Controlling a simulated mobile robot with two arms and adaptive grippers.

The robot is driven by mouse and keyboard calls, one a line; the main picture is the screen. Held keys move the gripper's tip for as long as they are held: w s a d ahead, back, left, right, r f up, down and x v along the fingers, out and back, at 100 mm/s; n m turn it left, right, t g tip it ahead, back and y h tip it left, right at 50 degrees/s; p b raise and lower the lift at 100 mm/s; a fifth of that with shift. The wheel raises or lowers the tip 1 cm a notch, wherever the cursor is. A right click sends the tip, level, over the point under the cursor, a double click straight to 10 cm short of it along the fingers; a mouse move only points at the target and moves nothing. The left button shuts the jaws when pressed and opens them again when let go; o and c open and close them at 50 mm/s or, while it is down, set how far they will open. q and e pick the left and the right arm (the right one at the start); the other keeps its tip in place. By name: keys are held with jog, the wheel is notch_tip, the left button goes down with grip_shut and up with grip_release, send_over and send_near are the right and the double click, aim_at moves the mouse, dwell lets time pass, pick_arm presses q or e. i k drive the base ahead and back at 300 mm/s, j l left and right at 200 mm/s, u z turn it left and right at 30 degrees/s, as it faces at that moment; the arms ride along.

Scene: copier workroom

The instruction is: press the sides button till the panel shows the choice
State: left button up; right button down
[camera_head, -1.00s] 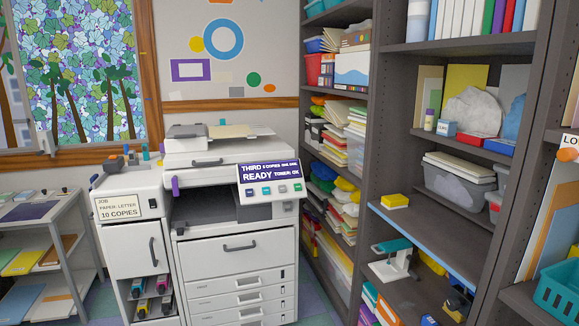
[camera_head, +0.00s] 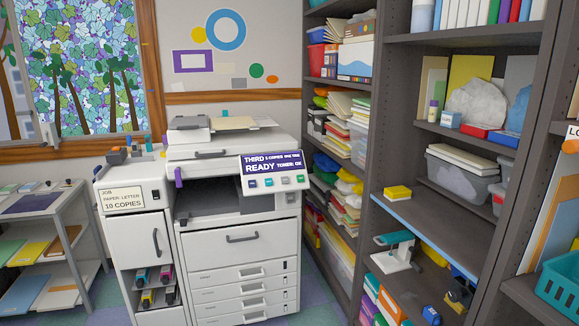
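The copier (camera_head: 236,240) stands against the wall left of centre. Its control panel (camera_head: 271,172) faces me on the upper right front. The panel's screen (camera_head: 272,162) shows "THIRD", small text that seems to read "5 copies one side", "READY" and "TONER: OK". A row of several small buttons (camera_head: 276,182) runs below the screen, in blue, green and other colours; their labels are too small to read. A job card (camera_head: 122,199) on the left cabinet reads "JOB PAPER: LETTER 10 COPIES". Neither of my grippers shows in the view.
Tall dark shelves (camera_head: 388,190) with bins, papers and a stapler stand close on the copier's right. A low grey rack (camera_head: 72,255) with coloured sheets stands at the left. Toner cartridges (camera_head: 155,287) sit in the cabinet's lower opening. Floor shows between copier and shelves.

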aim_at(285, 180)
jog(key=i+j, duration=0.45)
jog(key=i, duration=0.15)
jog(key=i+j+z, duration=0.1)
jog(key=i+j, duration=0.3)
jog(key=i, duration=0.25)
jog(key=i+j, duration=0.5)
jog(key=i+l+z, duration=0.05)
jog(key=i, duration=0.05)
